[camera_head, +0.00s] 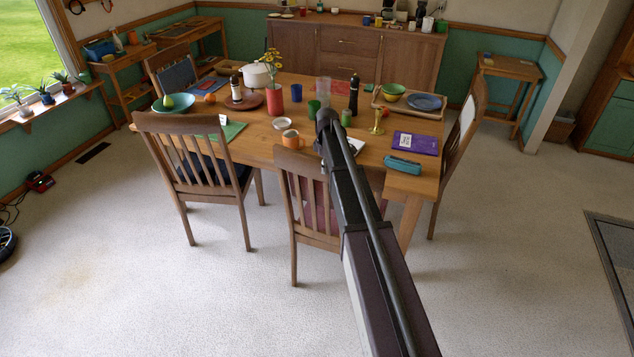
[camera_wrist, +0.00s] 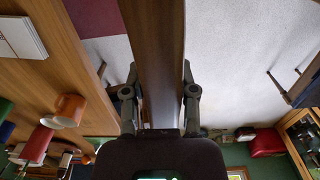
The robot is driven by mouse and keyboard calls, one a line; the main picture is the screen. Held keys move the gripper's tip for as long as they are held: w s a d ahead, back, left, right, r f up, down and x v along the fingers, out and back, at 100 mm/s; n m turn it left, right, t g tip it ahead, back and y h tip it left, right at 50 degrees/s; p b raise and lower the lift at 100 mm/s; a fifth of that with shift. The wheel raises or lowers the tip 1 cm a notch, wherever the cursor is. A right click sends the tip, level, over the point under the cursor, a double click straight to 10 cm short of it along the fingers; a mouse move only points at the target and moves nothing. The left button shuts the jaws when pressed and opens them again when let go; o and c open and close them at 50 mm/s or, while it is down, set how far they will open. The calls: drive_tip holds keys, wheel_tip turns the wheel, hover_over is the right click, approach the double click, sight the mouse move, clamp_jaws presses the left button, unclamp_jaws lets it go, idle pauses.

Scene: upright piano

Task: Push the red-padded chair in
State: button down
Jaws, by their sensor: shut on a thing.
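The red-padded chair (camera_head: 291,165) stands at the near side of the wooden table (camera_head: 255,152), its slatted back towards me. Its dark red pad shows between the slats in the head view, and the pad (camera_wrist: 92,16) is beside the table edge in the wrist view. My gripper (camera_wrist: 160,78) is shut on the top of the chair back (camera_wrist: 156,30), one finger on each side. In the head view my arm hides the gripper and the right part of the chair. The front of the seat is hidden by the table.
A chair with a dark blue pad (camera_head: 190,140) stands to the left, and another chair (camera_head: 463,130) is at the table's right end. The tabletop holds an orange mug (camera_head: 290,139), a teal case (camera_head: 402,165) and other items. Carpet (camera_head: 210,300) is clear in front.

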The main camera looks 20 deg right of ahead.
drive_tip(key=w+d, duration=0.8)
drive_tip(key=w, duration=0.3)
drive_tip(key=shift+w+d, duration=0.2)
drive_tip(key=shift+w, duration=0.2)
drive_tip(key=shift+c, duration=2)
unclamp_jaws()
drive_tip(key=shift+s, duration=0.15)
drive_tip(key=s+a, duration=0.9)
drive_tip(key=s, duration=0.3)
drive_tip(key=s+a, duration=0.8)
drive_tip(key=s, duration=0.4)
wheel_tip(320, 180, up, 6)
drive_tip(key=p, duration=0.6)
drive_tip(key=shift+w+a, duration=0.15)
drive_tip(key=shift+r, duration=0.1)
